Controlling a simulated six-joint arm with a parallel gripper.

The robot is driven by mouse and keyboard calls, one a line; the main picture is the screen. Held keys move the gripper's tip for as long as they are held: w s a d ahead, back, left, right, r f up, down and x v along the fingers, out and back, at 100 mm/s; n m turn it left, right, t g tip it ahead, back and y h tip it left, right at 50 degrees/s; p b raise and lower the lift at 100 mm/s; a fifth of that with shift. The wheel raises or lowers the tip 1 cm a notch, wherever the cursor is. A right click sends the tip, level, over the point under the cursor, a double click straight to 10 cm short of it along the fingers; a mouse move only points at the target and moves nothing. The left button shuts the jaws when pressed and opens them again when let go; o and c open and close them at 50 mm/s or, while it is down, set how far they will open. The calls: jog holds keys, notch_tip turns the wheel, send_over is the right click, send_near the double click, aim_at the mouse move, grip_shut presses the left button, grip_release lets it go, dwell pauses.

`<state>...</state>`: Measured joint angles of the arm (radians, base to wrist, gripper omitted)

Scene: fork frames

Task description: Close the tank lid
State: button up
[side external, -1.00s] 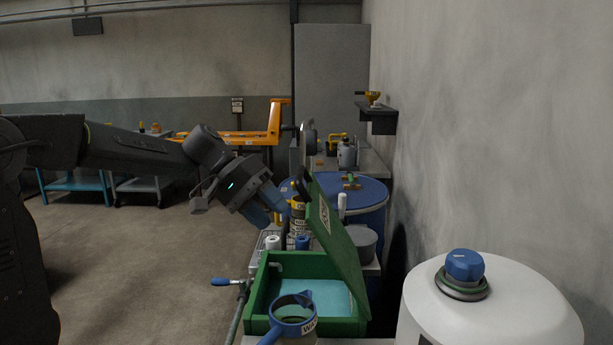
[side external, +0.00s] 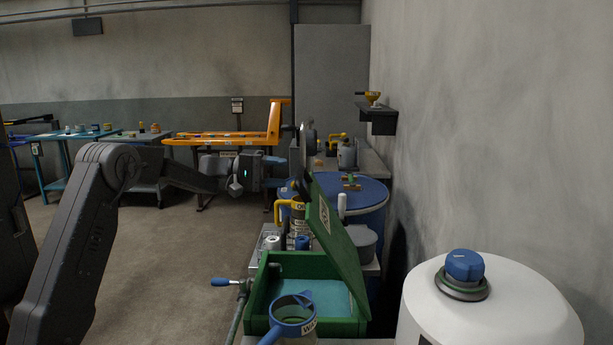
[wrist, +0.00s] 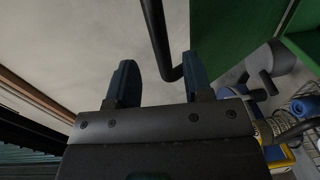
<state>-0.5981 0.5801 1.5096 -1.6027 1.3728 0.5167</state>
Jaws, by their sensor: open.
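The green tank (side external: 258,296) stands open at the lower middle of the side view, with a pale blue-green surface inside. Its green lid (side external: 338,235) is raised and tilted, its upper end leaning to the left, with a small label on it. My gripper (side external: 283,159) is above and behind the tank in this view, apart from the lid, with its fingers towards the right. In the wrist view my gripper (wrist: 160,72) is open and empty. A green panel (wrist: 235,40) shows to the right of the fingers; I cannot tell which part of the tank it is.
A dark bent rod (wrist: 157,35) shows between and beyond the fingers. A blue-rimmed jug (side external: 291,328) stands at the tank's near side. A yellow-handled can (side external: 297,212) and a blue drum (side external: 368,194) are behind. A white tank (side external: 490,310) is at right.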

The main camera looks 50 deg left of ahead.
aim_at(306, 175)
jog(key=x, duration=0.7)
jog(key=shift+w+d, duration=0.15)
jog(key=shift+c, duration=0.2)
grip_shut()
